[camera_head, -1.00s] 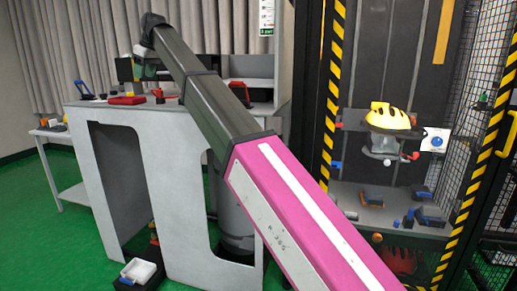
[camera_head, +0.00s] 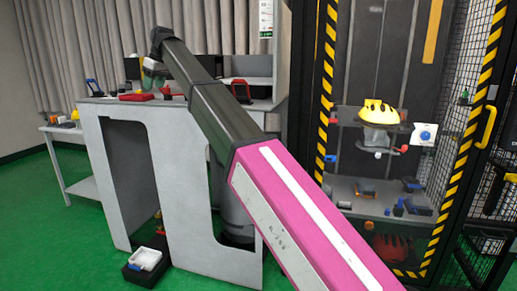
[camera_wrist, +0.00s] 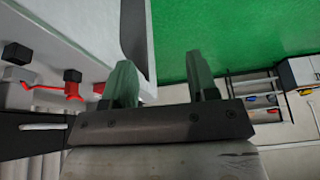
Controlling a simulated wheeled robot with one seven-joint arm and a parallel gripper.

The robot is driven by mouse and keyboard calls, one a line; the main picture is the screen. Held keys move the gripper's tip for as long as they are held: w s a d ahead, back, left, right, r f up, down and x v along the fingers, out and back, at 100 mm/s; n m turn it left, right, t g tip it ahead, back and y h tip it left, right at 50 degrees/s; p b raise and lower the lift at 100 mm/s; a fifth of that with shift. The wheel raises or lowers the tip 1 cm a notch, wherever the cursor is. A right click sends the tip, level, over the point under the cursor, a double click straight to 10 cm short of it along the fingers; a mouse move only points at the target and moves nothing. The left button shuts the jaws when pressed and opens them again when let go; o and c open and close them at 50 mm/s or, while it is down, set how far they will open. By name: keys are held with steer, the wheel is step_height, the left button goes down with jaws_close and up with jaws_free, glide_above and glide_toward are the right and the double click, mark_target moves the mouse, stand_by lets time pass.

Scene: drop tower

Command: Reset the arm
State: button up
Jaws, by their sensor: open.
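My arm crosses the head view, with a pink and white link at the lower right and a dark link running up to the left over the grey workbench (camera_head: 185,130). My gripper (camera_wrist: 161,78) shows in the wrist view with its two greenish fingers apart and nothing between them. In the head view, the end of the arm hangs near the back of the bench top, and its fingers are too small to make out. In the wrist view, the bench edge lies to the left of the fingers and green floor shows beyond them.
The drop tower stands at the right, with yellow-black striped posts (camera_head: 331,60) and a yellow helmet (camera_head: 379,112) inside. A red item (camera_head: 137,97) lies on the bench. A box with a white tray (camera_head: 145,260) sits on the green floor (camera_head: 60,230). A side table (camera_head: 75,188) stands left.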

steer(key=w+d+f+m+h, duration=0.1)
steer(key=w+d+f+m, duration=0.15)
steer(key=d+f, duration=1.35)
steer(key=w+d+f+m+h, duration=0.1)
steer(key=d+f+m, duration=0.3)
steer(key=d+f, duration=1.3)
steer(key=s+d+f+m, duration=0.1)
steer(key=s+d+f, duration=0.25)
steer(key=f, duration=0.35)
steer(key=s+d+f+m+h, duration=0.1)
steer(key=s+d+f, duration=0.1)
steer(key=d+f, duration=0.35)
steer(key=s+d+f+m, duration=0.2)
steer(key=s+d+f, duration=0.1)
steer(key=f, duration=0.4)
steer(key=s+d+f+m+g+h, duration=0.1)
steer(key=s+d+f+m, duration=0.2)
steer(key=s+d+f, duration=0.8)
steer(key=s+d, duration=0.3)
steer(key=s, duration=0.1)
steer(key=shift+f, duration=0.35)
steer(key=shift+m, duration=0.25)
steer(key=shift+c, duration=1)
steer(key=shift+w, duration=0.1)
